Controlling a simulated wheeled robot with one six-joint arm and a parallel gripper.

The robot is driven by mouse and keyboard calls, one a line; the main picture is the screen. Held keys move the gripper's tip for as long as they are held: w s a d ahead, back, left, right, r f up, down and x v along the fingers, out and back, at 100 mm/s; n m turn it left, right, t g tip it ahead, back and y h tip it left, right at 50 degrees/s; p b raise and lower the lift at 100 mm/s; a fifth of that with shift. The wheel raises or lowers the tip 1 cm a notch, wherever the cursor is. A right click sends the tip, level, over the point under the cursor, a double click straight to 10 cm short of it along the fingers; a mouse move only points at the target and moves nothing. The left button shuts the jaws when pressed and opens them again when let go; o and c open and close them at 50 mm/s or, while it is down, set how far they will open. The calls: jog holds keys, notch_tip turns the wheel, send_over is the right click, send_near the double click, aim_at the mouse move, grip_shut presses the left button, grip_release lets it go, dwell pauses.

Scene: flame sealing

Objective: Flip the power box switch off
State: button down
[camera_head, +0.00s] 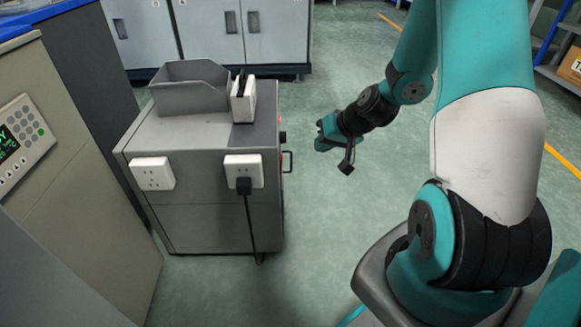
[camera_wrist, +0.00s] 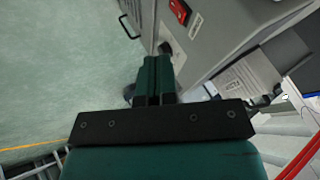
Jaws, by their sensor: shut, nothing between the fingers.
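The grey power box (camera_head: 200,225) stands on the floor left of centre in the head view. Its right side is seen almost edge-on there. In the wrist view, the box's side panel (camera_wrist: 215,40) fills the upper right. A red switch (camera_wrist: 180,11) sits on that panel near the top edge, beyond my fingers; I cannot tell its position. My gripper (camera_head: 322,134) is to the right of the box in the head view, apart from it. In the wrist view my gripper's fingers (camera_wrist: 157,72) are together and hold nothing.
A black handle (camera_wrist: 129,26) juts from the panel left of the switch. The box carries wall-type sockets (camera_head: 152,173), a plugged-in black cable (camera_head: 249,215) and an open grey bin (camera_head: 188,98). Grey cabinets (camera_head: 216,32) stand behind. Green floor (camera_head: 330,220) is clear right of the box.

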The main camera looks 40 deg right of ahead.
jog(key=shift+s+d+f, duration=0.1)
jog(key=shift+d+f, duration=0.45)
jog(key=shift+d, duration=0.15)
jog(key=w+a+f+b, duration=0.5)
jog(key=w+f+b, duration=0.1)
jog(key=w+f, duration=0.1)
jog(key=shift+w+a+f, duration=0.15)
jog(key=shift+w, duration=0.5)
